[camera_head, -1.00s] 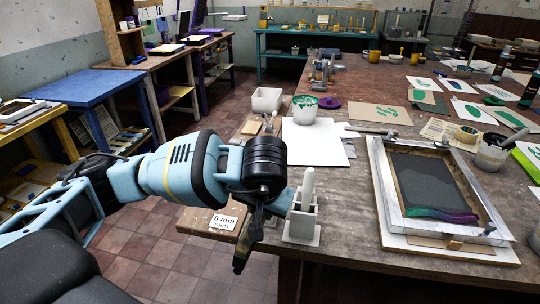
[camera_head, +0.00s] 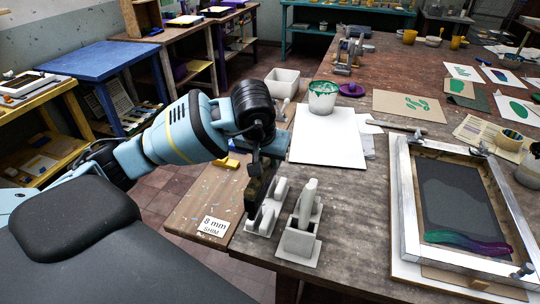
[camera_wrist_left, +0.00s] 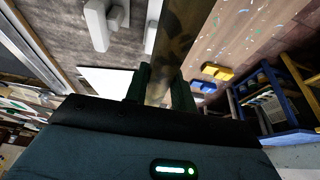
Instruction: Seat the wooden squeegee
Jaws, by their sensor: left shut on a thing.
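My left gripper (camera_head: 262,165) is shut on a dark brown, mottled flat piece, which I take to be the wooden squeegee (camera_head: 257,188). In the left wrist view the squeegee (camera_wrist_left: 172,45) runs out from between the fingers (camera_wrist_left: 160,85). In the head view it hangs down steeply, slightly tilted, at the left side of a pale slotted holder (camera_head: 278,190). I cannot tell whether its lower end is inside the holder. A second pale holder (camera_head: 298,242) to the right has a pale upright piece (camera_head: 307,200) in it. My right gripper is out of view.
An "8 mm shim" card (camera_head: 213,226) lies on the board left of the holders. The hinged screen frame (camera_head: 402,205), with purple-green ink, lies at right. A white sheet (camera_head: 312,148) and ink tub (camera_head: 322,98) are behind. Bare tabletop (camera_head: 355,215) lies between holders and screen.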

